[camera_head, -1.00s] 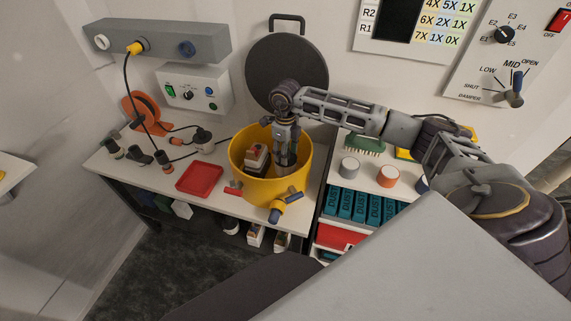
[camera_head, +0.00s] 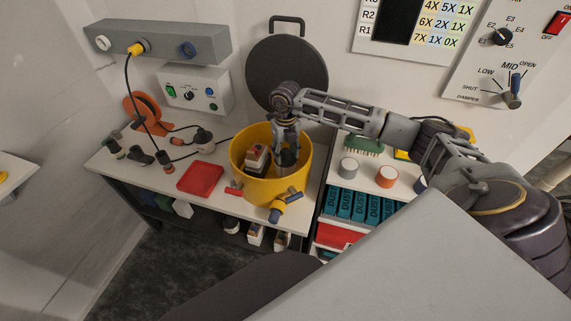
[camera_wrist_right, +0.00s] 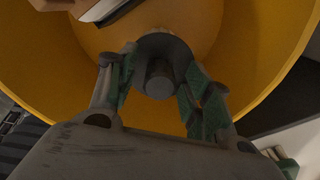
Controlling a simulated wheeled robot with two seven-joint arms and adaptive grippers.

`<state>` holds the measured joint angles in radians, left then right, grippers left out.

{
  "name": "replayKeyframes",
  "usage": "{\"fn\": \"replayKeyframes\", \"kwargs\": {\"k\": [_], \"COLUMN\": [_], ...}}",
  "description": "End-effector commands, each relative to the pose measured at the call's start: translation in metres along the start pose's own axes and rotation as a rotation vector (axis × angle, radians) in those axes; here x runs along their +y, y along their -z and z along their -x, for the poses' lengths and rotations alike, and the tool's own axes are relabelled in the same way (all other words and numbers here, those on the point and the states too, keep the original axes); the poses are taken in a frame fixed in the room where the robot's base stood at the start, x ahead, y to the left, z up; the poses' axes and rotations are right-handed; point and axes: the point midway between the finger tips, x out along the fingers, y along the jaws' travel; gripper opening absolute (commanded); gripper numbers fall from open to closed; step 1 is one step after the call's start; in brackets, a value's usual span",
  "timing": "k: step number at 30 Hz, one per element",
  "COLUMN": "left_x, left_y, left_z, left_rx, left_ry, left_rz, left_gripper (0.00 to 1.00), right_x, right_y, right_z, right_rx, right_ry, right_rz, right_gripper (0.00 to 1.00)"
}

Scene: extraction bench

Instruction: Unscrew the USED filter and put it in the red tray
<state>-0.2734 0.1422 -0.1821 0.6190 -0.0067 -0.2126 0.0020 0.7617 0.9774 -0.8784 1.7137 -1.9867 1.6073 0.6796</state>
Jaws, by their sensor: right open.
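The yellow drum (camera_head: 248,187) stands open on the bench. Inside it, on the left, is a pale block with a reddish-brown top (camera_head: 256,158); I cannot read a USED label on it. My right gripper (camera_head: 287,146) reaches down into the drum from above. In the right wrist view its open fingers (camera_wrist_right: 160,88) stand either side of a grey round post (camera_wrist_right: 158,80); I cannot tell whether they touch it. A corner of the pale block shows at that view's top left. The red tray (camera_head: 200,178) lies empty left of the drum. My left gripper is out of view.
The round dark lid (camera_head: 287,75) leans on the wall behind the drum. Cabled plugs (camera_head: 162,160) stand left of the tray. Right of the drum are two small round tubs (camera_head: 387,176) and teal DUST boxes (camera_head: 359,206). A blue-handled valve (camera_head: 286,205) juts from the drum's front.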

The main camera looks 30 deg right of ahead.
Motion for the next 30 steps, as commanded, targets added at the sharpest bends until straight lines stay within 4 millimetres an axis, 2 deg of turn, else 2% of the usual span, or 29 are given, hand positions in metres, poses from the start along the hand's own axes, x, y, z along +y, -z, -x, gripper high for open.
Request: {"fn": "replayKeyframes", "kwargs": {"k": [7,20,30], "left_x": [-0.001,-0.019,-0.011], "left_y": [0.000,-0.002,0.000], "left_z": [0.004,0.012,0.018], "left_rx": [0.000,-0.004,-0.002], "left_ry": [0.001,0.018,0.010], "left_rz": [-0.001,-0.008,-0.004], "left_gripper": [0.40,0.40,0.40], "right_x": [0.000,0.000,0.000], "right_y": [0.000,0.000,0.000], "right_z": [0.000,0.001,0.000], "right_rx": [0.001,0.000,0.001], "right_ry": [0.000,-0.001,0.000], "right_rz": [-0.141,-0.390,-0.586], "right_gripper": [0.50,0.50,0.50]}}
